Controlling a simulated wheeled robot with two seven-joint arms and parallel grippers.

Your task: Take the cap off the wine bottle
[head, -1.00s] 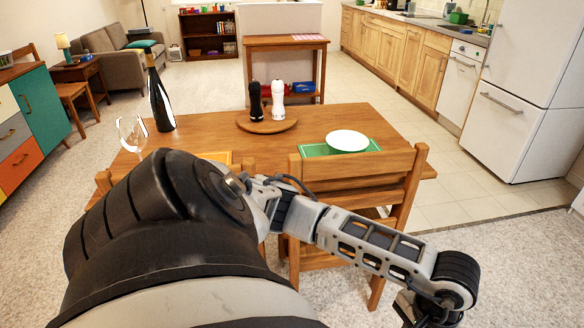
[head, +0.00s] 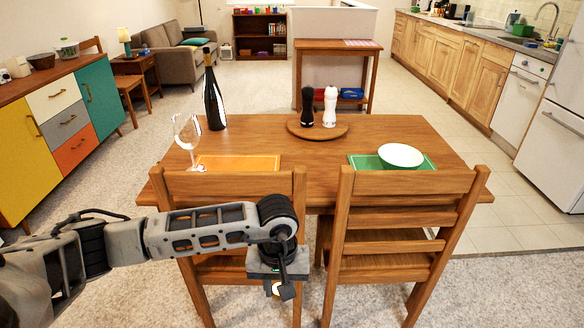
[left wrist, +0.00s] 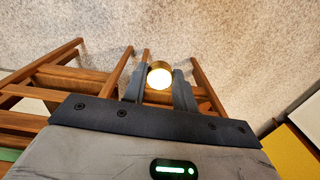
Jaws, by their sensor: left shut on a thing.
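The dark wine bottle (head: 214,104) stands upright at the left of the wooden table in the head view. Its top is too small to tell whether a cap is on it. My left gripper (head: 280,286) hangs low in front of the left chair, well away from the bottle. In the left wrist view, my left gripper (left wrist: 158,88) is shut on a small round cap (left wrist: 160,74) with a gold rim and a bright white face. The cap shows only faintly in the head view. My right gripper is not in view.
A wine glass (head: 187,136) stands close left of the bottle. The table (head: 330,190) also bears an orange mat (head: 236,162), a white bowl (head: 401,155) on a green mat and two mills on a round board (head: 344,131). Two chairs (head: 405,186) stand along the near side.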

